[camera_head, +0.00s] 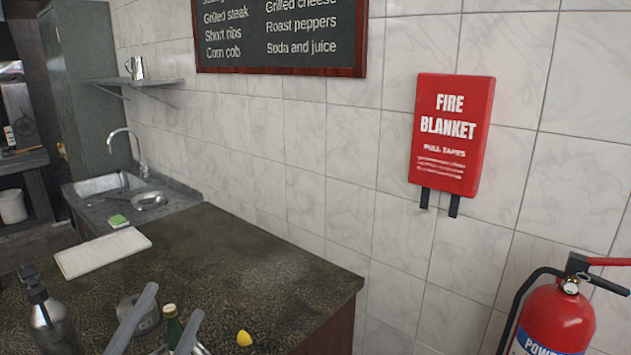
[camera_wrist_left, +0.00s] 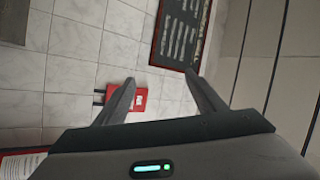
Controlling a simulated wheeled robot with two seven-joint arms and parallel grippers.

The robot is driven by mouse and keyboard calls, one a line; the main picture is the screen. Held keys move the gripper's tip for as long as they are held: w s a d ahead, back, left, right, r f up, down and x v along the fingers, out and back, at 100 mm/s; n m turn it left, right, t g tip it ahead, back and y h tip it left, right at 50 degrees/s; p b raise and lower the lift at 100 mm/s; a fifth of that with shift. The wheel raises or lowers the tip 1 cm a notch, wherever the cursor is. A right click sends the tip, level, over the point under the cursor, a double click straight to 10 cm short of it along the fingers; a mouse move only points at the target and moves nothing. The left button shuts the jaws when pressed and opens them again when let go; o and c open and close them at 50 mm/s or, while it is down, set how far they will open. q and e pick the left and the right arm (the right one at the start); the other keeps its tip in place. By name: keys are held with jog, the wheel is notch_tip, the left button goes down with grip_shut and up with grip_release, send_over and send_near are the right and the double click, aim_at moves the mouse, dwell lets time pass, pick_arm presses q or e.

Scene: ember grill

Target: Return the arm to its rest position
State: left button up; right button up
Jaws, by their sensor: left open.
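My left gripper (camera_head: 162,322) shows at the bottom of the head view, its two grey fingers spread apart over the dark stone counter (camera_head: 230,250). In the left wrist view the gripper (camera_wrist_left: 165,90) is open, with nothing between its fingers. The wrist camera looks toward the tiled wall, with the red fire blanket box (camera_wrist_left: 138,98) behind the fingers. My right gripper is in neither view.
On the counter are a spray bottle (camera_head: 50,325), a dark bottle (camera_head: 172,325), a lemon (camera_head: 244,338) and a white board (camera_head: 103,252). The sink (camera_head: 100,185) lies beyond. A red fire extinguisher (camera_head: 560,315) stands at the lower right. The counter's right part is clear.

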pick_arm(q)
jog(key=s+a+f+n+g+y, duration=0.2)
jog(key=a+f+n+g+y, duration=0.3)
jog(key=f, duration=0.7)
jog(key=s+a+f+n+g+y, duration=0.1)
jog(key=s+f+n+g+y, duration=0.4)
jog(key=f, duration=0.7)
jog(key=s+d+f+n+g+h, duration=0.25)
jog(key=s+f+g, duration=0.25)
jog(key=s+f, duration=0.4)
jog(key=s+d+f+n+g+h, duration=0.1)
jog(key=s+d+f+g, duration=0.3)
jog(key=s+f, duration=0.45)
notch_tip(320, 180, down, 32)
jog(key=s+g+b, duration=0.1)
jog(key=s+b, duration=0.2)
jog(key=b, duration=0.2)
jog(key=s+a+f+b, duration=0.1)
jog(key=s+f+b, duration=0.1)
jog(key=s+f, duration=0.6)
jog(key=s+a+f+g+b, duration=0.1)
jog(key=s+a+f+b, duration=0.1)
jog(key=s+f, duration=0.7)
notch_tip(320, 180, down, 6)
jog(key=shift+s+r+m+b, duration=0.15)
jog(key=shift+s+m+b, duration=0.2)
jog(key=shift+b, duration=0.15)
